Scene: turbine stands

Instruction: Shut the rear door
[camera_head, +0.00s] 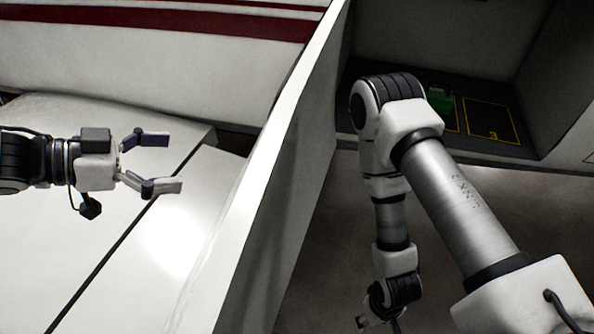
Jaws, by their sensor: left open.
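The rear door appears to be the tall white panel (290,130) that stands on edge across the middle of the head view, running from the top centre to the lower left. It stands swung out from the compartment at the right. My left gripper (170,162) is open and empty, on the left side of this panel, with a visible gap between its fingers and the panel. My right arm is on the other side of the panel. Its gripper (374,318) hangs low at the bottom edge, partly cut off, and its fingers are not clear.
An open compartment (440,40) lies at the back right. Its dark floor has yellow outlined spots, one marked 3, and a green object (440,98) partly behind my right arm. A white body with a red stripe (160,20) fills the back left. White surfaces (160,240) lie below my left gripper.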

